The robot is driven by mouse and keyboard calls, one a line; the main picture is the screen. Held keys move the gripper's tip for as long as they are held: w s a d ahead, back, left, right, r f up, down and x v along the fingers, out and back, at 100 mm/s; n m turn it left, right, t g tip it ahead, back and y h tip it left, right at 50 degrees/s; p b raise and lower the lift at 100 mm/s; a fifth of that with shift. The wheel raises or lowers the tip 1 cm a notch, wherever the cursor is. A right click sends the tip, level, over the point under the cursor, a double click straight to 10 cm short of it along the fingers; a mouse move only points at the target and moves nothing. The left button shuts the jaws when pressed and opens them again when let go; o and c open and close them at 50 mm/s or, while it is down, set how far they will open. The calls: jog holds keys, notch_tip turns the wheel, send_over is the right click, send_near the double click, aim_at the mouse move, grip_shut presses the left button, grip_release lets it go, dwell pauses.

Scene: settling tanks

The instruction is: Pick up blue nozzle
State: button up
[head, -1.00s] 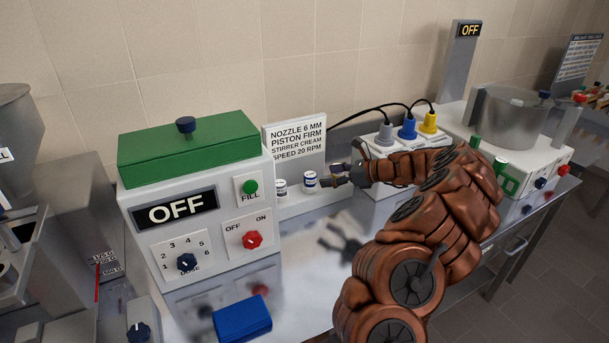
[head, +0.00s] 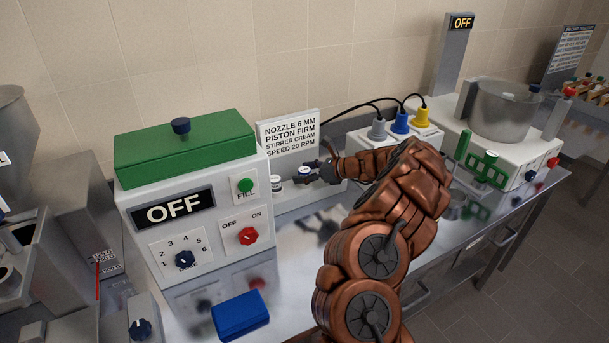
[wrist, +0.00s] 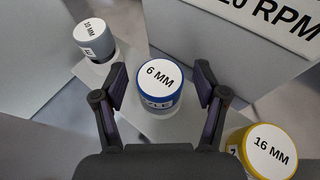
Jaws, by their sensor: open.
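The blue nozzle (wrist: 168,88) has a white top marked 6 MM and stands upright on a light ledge in the wrist view. In the head view the nozzle (head: 304,171) is partly hidden by my gripper. My gripper (wrist: 162,82) is open, with one finger on each side of the blue nozzle. I cannot tell whether the fingers touch it. In the head view my gripper (head: 316,170) reaches in from the right at the nozzle.
A grey nozzle (wrist: 95,38) marked 10 MM stands to the left, and a yellow nozzle (wrist: 265,150) marked 16 MM to the lower right. A white sign (head: 288,133) rises behind. The green-lidded machine (head: 190,215) stands left. A blue block (head: 240,314) lies on the steel table.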

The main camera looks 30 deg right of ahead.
jog(key=shift+c, duration=0.4)
jog(key=c, duration=1.2)
jog(key=shift+r, duration=0.1)
